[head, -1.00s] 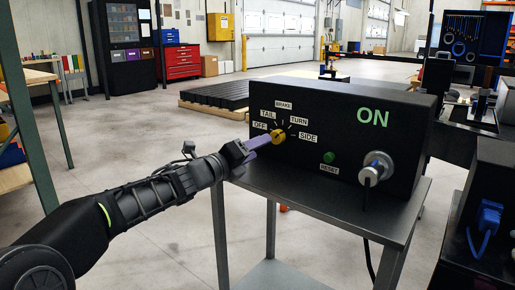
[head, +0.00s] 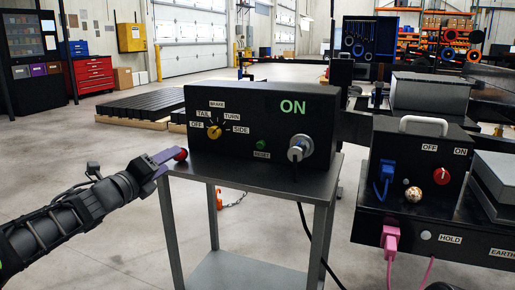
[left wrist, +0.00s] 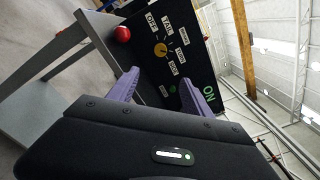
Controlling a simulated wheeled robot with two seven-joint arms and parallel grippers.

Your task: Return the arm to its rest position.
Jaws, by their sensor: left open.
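My left arm comes in from the left in the head view. Its gripper (head: 168,157) has purple fingers and is left of the black control box (head: 265,160), apart from the yellow knob (head: 214,132). In the left wrist view the two fingers stand apart with nothing between them (left wrist: 159,78). The knob (left wrist: 161,49) shows beyond them, ringed by the labels OFF, TAIL, BRAKE, TURN and SIDE. Its exact setting is too small to tell. The box shows a green ON, a green reset button (head: 261,143) and a silver connector (head: 299,148). My right gripper is not in view.
The box stands on a grey metal cart (head: 250,184). A red ball (head: 181,154) is at the cart's left edge, close to the fingertips in the head view. A second black box (head: 420,165) with a red knob is at right. The floor at left is clear.

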